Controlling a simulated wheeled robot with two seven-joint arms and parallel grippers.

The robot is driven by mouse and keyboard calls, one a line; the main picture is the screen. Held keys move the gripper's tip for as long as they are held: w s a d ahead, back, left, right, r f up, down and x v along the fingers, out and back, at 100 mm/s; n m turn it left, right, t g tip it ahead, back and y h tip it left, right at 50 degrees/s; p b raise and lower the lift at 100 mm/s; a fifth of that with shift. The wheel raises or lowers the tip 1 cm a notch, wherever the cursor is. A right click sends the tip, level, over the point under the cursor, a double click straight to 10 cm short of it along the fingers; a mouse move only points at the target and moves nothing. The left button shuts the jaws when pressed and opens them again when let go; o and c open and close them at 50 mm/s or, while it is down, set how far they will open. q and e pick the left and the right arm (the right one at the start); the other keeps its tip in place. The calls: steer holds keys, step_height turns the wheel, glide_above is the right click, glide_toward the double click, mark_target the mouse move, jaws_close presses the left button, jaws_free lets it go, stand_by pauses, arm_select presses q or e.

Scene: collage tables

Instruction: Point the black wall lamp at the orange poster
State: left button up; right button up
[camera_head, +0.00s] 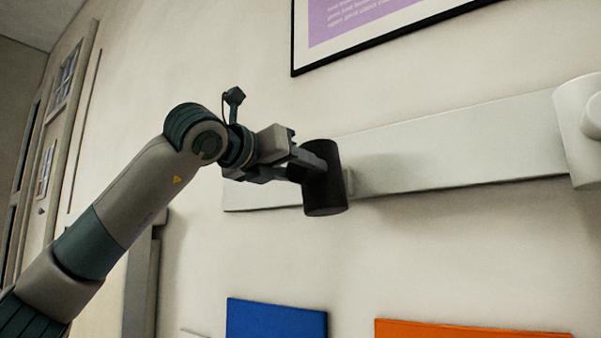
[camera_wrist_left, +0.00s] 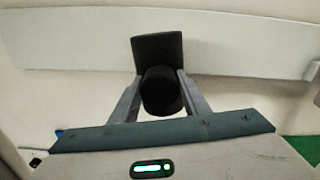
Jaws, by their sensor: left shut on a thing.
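The black wall lamp (camera_head: 326,188) is a short dark cylinder on a pale rail (camera_head: 450,150) on the wall. It stands nearly upright in the head view, tilted slightly. My left gripper (camera_head: 312,168) is shut on the lamp, with a finger along its side. In the left wrist view the black lamp (camera_wrist_left: 160,88) sits between both fingertips of the left gripper (camera_wrist_left: 160,98). The orange poster (camera_head: 470,330) shows only its upper part at the bottom right of the head view, below the rail and right of the lamp. My right gripper is out of view.
A white lamp (camera_head: 580,130) is on the rail's right end. A blue panel (camera_head: 276,319) is at the bottom, left of the orange one. A framed purple poster (camera_head: 365,20) hangs above the rail. A door (camera_head: 55,140) is at the far left.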

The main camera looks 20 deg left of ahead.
arm_select(q)
steer(key=n+b, duration=0.1)
steer(key=b, duration=0.1)
steer(key=n+b, duration=0.2)
steer(key=b, duration=0.1)
steer(key=shift+f, duration=0.3)
steer(key=shift+r+n+b, duration=0.25)
steer(key=shift+n+b, duration=0.2)
steer(key=shift+n, duration=0.25)
